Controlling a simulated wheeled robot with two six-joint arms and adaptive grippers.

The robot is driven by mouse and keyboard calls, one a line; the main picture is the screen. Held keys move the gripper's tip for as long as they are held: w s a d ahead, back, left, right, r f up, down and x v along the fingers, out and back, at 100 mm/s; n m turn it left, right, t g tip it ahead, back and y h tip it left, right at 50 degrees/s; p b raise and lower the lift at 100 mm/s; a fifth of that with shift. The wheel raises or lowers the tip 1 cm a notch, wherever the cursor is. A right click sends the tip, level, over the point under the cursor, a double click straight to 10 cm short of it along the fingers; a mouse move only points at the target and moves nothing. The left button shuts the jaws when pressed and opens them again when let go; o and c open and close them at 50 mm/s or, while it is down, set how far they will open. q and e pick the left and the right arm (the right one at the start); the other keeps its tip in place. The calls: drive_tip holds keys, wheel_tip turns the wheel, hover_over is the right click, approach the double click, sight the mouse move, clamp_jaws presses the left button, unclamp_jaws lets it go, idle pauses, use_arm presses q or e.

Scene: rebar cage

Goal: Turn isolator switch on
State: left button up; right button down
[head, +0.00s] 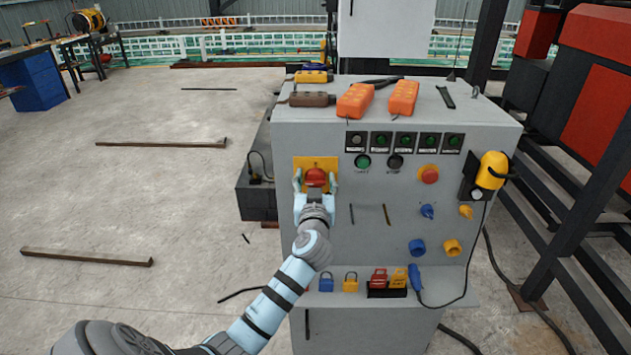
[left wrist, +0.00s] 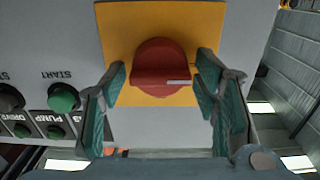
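The isolator switch is a red rotary knob (head: 316,177) on a yellow square plate (head: 301,162) at the upper left of the grey cabinet's front. In the left wrist view the red knob (left wrist: 160,67) shows a pale mark on its right side, and the yellow plate (left wrist: 118,25) lies behind it. My left gripper (head: 316,184) is in front of the switch. In the left wrist view its teal fingers (left wrist: 160,88) are spread, one on each side of the knob, with gaps visible. My right gripper is in neither view.
The grey cabinet (head: 390,230) also carries green and black buttons, a red emergency stop (head: 429,174), blue and yellow sockets and a yellow lamp-like device (head: 492,170). Padlocks (head: 350,283) and tags sit on the lower ledge. Orange boxes (head: 355,101) lie on top. Dark steel framing stands at right.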

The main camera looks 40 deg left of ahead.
use_arm(q)
drive_tip(key=c, duration=0.8)
drive_tip(key=shift+o, duration=0.2)
drive_tip(key=shift+m, duration=0.3)
drive_tip(key=m+p, duration=0.1)
drive_tip(key=m, duration=0.3)
drive_tip(key=shift+d, duration=0.1)
drive_tip(key=m+p, duration=0.1)
drive_tip(key=m, duration=0.4)
drive_tip(key=shift+w, duration=0.1)
drive_tip(key=m+p, duration=0.2)
drive_tip(key=m, duration=0.3)
drive_tip(key=shift+d+f, duration=0.1)
drive_tip(key=shift+f, duration=0.05)
drive_tip(key=shift+f+m+p, duration=0.15)
drive_tip(key=shift+m+p, duration=0.4)
drive_tip(key=shift+m, duration=1.05)
